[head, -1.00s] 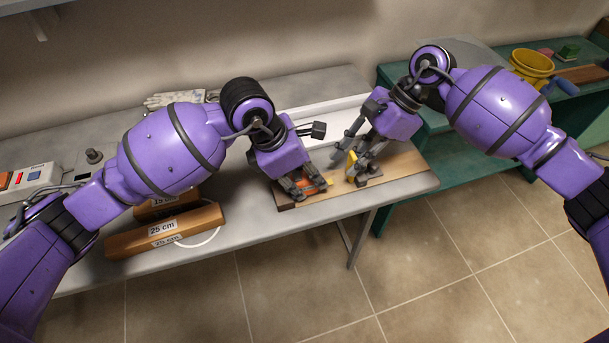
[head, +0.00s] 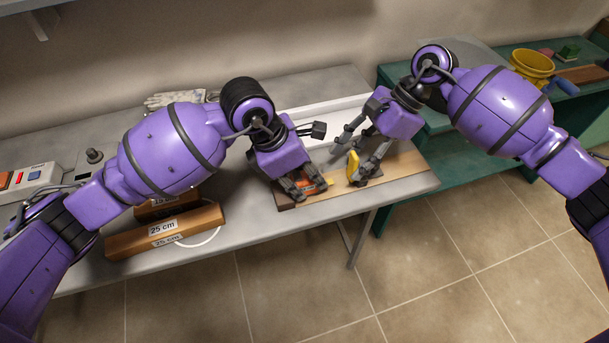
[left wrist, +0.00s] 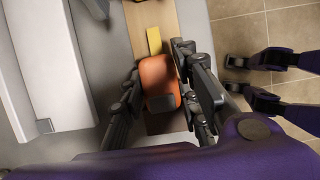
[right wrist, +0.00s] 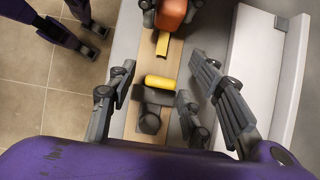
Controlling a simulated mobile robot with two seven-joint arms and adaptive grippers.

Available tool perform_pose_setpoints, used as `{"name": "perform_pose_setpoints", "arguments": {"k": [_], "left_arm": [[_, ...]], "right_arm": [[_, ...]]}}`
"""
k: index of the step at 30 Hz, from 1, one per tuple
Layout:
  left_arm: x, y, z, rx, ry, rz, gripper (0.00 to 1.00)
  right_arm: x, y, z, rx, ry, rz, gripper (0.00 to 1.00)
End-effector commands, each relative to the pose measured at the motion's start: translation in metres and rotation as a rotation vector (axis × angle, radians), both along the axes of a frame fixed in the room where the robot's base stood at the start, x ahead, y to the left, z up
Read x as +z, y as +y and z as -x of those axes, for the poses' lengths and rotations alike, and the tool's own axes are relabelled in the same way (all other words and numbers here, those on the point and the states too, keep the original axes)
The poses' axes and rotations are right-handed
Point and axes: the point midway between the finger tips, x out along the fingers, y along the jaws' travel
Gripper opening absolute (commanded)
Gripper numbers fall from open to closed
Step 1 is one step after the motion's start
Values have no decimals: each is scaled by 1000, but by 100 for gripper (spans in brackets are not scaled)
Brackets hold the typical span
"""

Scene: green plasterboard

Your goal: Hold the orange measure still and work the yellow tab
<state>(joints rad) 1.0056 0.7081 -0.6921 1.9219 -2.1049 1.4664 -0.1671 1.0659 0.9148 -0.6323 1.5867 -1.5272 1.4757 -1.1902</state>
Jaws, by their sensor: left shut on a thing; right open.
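The orange measure (head: 313,186) lies on a wooden board, and my left gripper (head: 309,189) is shut on its sides. In the left wrist view the measure (left wrist: 158,76) sits between the fingers, with a short flat yellow strip (left wrist: 154,40) beyond it. The strip (right wrist: 163,44) also shows in the right wrist view. A separate rounded yellow piece (head: 353,165) stands at a dark block further right; it also shows in the right wrist view (right wrist: 160,82). My right gripper (right wrist: 160,72) is open, its fingers apart on either side of this piece. Which yellow part is the tab I cannot tell for sure.
The wooden board (head: 405,168) lies along the front edge of the grey table. A white channel (head: 335,112) is behind it. Wooden blocks labelled 25 cm (head: 165,230) and a white switch box (head: 32,180) are left. A green bench (head: 440,165) stands right.

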Motion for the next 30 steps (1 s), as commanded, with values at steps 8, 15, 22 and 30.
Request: {"name": "perform_pose_setpoints", "arguments": {"k": [8, 15, 22, 30], "left_arm": [[0, -1, 0, 0, 1, 0, 0], [0, -1, 0, 0, 1, 1, 0], [0, -1, 0, 0, 1, 1, 0], [0, -1, 0, 0, 1, 1, 0]], "right_arm": [[14, -8, -3, 0, -2, 1, 46], [57, -33, -11, -2, -3, 1, 46], [91, -53, -18, -1, -2, 1, 46], [103, -60, -19, -1, 0, 0, 46]]}}
